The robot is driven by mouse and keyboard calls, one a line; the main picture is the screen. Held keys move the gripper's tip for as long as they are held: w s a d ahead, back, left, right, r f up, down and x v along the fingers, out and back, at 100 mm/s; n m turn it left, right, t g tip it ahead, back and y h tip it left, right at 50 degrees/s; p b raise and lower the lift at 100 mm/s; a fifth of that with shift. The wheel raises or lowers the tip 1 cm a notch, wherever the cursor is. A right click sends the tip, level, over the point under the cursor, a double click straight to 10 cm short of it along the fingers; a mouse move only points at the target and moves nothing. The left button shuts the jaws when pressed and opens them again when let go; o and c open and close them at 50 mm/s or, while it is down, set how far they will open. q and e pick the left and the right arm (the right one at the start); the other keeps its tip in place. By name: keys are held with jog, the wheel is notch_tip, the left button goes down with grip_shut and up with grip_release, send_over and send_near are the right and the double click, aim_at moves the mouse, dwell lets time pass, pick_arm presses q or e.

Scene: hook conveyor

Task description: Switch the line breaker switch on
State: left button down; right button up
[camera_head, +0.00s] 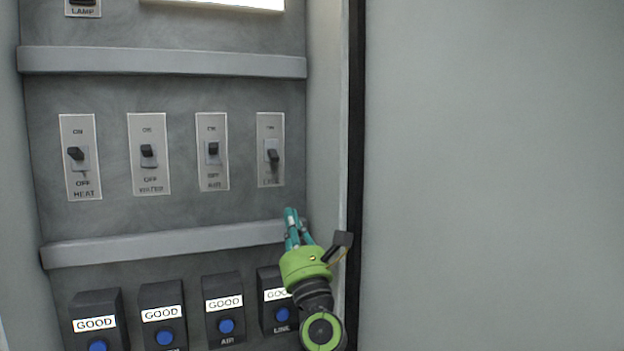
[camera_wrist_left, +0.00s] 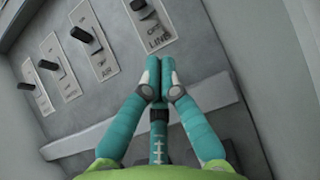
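The line breaker switch (camera_head: 272,155) is the rightmost in a row of switches on the grey panel. Its black lever looks tilted down, toward the off side, in the head view. It also shows in the left wrist view (camera_wrist_left: 142,8), at the top just beyond the fingers. My left gripper (camera_head: 291,215) is below the line switch, in front of the lower ledge, apart from the lever. Its teal fingers are together and empty, as the left wrist view (camera_wrist_left: 158,66) shows. My right gripper is not in view.
The heat (camera_head: 76,154), water (camera_head: 147,152) and air (camera_head: 212,149) switches are to the left. A ledge (camera_head: 170,244) runs below them, above several boxes with blue buttons and GOOD labels. The cabinet's side wall (camera_head: 328,120) stands close on the right.

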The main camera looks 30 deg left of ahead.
aim_at(278, 177)
pick_arm(q)
jog(key=shift+n+g+y, duration=0.3)
jog(key=shift+n, duration=0.4)
jog(key=p+x, duration=0.1)
jog(key=x, duration=0.2)
jog(key=p+x, duration=0.1)
jog(key=x, duration=0.2)
jog(key=s+r+p+x, duration=0.1)
jog(key=p+x, duration=0.1)
jog(key=x, duration=0.1)
jog(key=shift+w+a+r, duration=0.1)
jog(key=shift+r, duration=0.1)
jog(key=shift+w+a+r, duration=0.25)
jog(key=shift+w+a, duration=0.15)
jog(key=shift+w, duration=0.05)
